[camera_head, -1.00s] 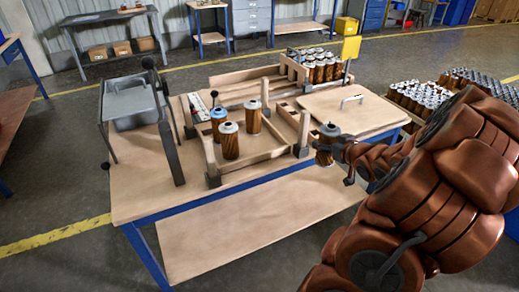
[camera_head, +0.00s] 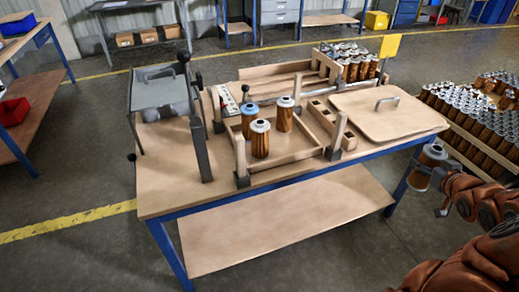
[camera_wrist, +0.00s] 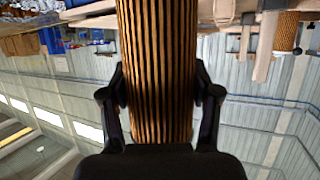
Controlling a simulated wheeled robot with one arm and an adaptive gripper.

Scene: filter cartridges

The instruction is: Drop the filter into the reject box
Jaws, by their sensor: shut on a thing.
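My gripper (camera_head: 436,180) is shut on a filter (camera_head: 427,166), a brown pleated cylinder with a grey top. It holds the filter roughly upright beside the bench's right end, apart from the bench top. In the wrist view the pleated filter (camera_wrist: 157,70) fills the middle, with the two fingers of my gripper (camera_wrist: 160,100) on either side of it. A red open bin (camera_head: 14,110) sits on a side table's shelf at the far left. No label shows which container is the reject box.
The workbench (camera_head: 280,187) carries a wooden tray (camera_head: 285,166) with several filters, a grey lidded box (camera_head: 160,90) and a flat handled lid (camera_head: 390,112). Crowded filters (camera_head: 470,110) stand at the right. Floor (camera_head: 90,170) is clear between bench and left table.

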